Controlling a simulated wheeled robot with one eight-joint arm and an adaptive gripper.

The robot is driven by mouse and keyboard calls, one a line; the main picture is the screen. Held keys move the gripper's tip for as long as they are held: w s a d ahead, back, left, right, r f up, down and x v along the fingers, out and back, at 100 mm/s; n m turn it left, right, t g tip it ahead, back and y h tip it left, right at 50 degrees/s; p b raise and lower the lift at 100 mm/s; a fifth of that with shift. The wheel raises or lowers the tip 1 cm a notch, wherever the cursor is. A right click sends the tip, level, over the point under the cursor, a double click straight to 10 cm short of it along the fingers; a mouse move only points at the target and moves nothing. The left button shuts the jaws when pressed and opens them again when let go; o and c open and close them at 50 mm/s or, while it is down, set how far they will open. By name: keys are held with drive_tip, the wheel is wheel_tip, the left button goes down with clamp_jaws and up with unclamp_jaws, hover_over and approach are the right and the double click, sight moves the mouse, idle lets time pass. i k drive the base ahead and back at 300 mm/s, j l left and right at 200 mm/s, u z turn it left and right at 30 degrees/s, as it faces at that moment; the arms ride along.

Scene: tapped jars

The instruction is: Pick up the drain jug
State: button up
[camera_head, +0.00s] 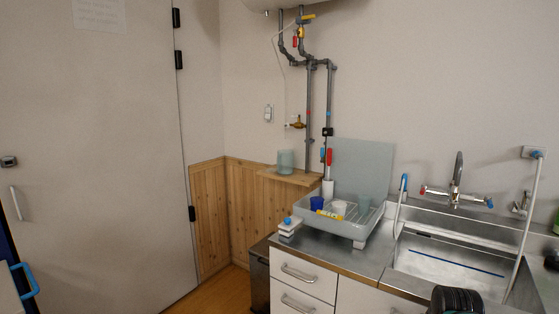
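A translucent blue-green jar (285,161), the only thing here that looks like the drain jug, stands upright on a small wooden corner shelf (290,176). It is below and slightly left of a brass tap (297,125) on the wall. A gap separates the tap from the jar, and I cannot tell whether the jar holds liquid. No gripper fingers show. A black rounded part at the bottom edge, right of centre, may belong to my arm, but it is cut off. Nothing touches the jar.
A grey dish rack (364,236) with cups and a bottle stands on the counter right of the shelf. A steel sink (450,270) is further right. Vertical pipes (308,110) rise beside the shelf. Drawers (303,280) are in front; floor shows left of them.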

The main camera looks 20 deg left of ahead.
sight(285, 159)
drive_tip(key=j+z, duration=0.45)
drive_tip(key=j, duration=2.35)
